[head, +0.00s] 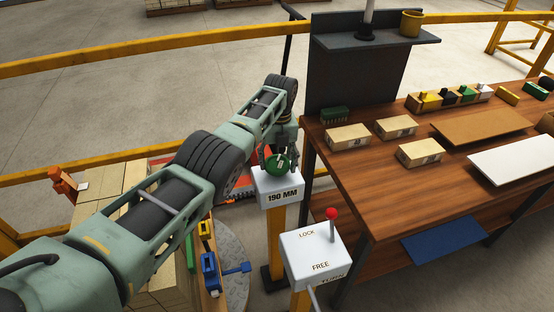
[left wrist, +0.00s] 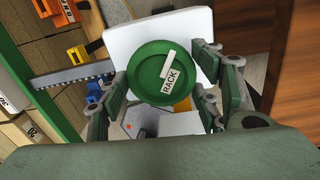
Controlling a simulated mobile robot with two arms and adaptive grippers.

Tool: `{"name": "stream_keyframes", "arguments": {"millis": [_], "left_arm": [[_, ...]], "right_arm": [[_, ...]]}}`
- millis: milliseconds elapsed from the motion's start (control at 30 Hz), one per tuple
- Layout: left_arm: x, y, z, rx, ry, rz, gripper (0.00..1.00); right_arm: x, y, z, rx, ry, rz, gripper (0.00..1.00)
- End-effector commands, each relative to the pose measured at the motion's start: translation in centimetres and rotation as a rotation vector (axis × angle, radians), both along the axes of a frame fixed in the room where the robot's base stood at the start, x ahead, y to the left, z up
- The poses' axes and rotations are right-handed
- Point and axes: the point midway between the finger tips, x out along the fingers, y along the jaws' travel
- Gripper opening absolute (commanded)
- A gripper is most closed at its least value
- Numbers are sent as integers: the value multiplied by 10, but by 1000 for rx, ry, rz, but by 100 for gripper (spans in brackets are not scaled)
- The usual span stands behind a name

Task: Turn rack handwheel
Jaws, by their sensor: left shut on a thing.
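In the left wrist view the wheel (left wrist: 150,82) is a green disc with a raised rim and a white "RACK" label tilted up to the right. My left gripper (head: 279,157) is at the wheel from above, shut on it. In the left wrist view its fingers lie on both sides of the rim. My right gripper is not in view.
A white box marked "LOCK" and "FREE" (head: 313,257) with a red-knobbed lever (head: 331,214) stands in front of the wheel. Yellow rails (head: 150,51) run behind.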

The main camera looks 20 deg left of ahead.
Motion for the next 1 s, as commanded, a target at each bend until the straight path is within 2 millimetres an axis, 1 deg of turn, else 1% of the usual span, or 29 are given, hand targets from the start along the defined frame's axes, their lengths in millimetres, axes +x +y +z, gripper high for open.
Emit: {"name": "stream_keyframes", "arguments": {"millis": [500, 533, 700, 1000], "left_arm": [[-2, 0, -2, 0, 6, -20, 33], [-2, 0, -2, 0, 6, -20, 60], [-1, 0, -1, 1, 5, -20, 75], [-1, 0, 0, 1, 2, -19, 76]], "right_arm": [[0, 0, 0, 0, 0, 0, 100], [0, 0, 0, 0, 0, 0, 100], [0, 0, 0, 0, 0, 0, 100], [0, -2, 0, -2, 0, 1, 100]]}}
